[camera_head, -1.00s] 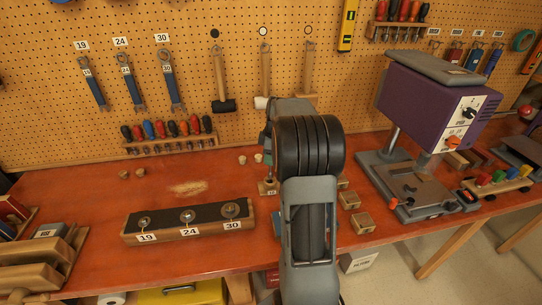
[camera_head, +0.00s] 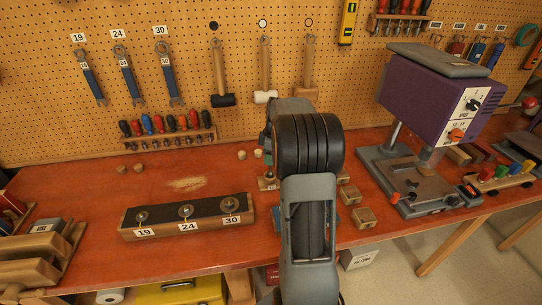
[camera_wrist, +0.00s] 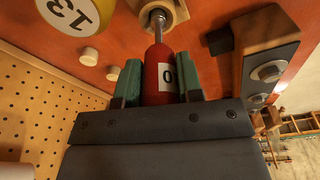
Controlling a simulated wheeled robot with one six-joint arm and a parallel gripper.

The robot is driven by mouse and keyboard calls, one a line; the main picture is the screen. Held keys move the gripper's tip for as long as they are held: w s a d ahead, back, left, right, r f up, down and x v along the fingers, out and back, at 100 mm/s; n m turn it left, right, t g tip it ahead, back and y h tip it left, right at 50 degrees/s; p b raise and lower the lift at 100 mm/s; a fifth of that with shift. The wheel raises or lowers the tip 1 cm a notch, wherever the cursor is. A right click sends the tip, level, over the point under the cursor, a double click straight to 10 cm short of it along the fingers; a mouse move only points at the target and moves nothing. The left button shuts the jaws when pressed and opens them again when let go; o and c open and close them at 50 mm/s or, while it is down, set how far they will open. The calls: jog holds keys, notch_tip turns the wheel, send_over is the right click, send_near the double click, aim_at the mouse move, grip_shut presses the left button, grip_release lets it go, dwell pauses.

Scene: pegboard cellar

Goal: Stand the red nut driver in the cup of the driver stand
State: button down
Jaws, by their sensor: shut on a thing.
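In the wrist view the red nut driver (camera_wrist: 158,62) has a red handle with a white label reading "0", partly covered. My gripper (camera_wrist: 157,86) is shut on this handle, with a green finger on each side. The metal shaft points away from me toward a small wooden block with a metal ring (camera_wrist: 160,14), likely the driver stand. The shaft's tip overlaps the ring; I cannot tell whether it is inside or just above. In the head view my arm hides most of the gripper and driver; a small labelled wooden block (camera_head: 268,184) shows beside the arm.
The dark-topped nut rail (camera_head: 188,217) lies left of my arm. Small wooden blocks (camera_head: 364,217) and a purple drill press (camera_head: 428,95) are right.

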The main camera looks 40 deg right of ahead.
jog(key=shift+f, duration=0.2)
dwell(0.6)
jog(key=shift+f+b, duration=0.85)
jog(key=shift+f, duration=0.1)
jog(key=c, duration=0.7)
grip_release()
jog(key=shift+r, duration=0.1)
jog(key=shift+r+p, duration=3.65)
jog(key=shift+r, duration=1.35)
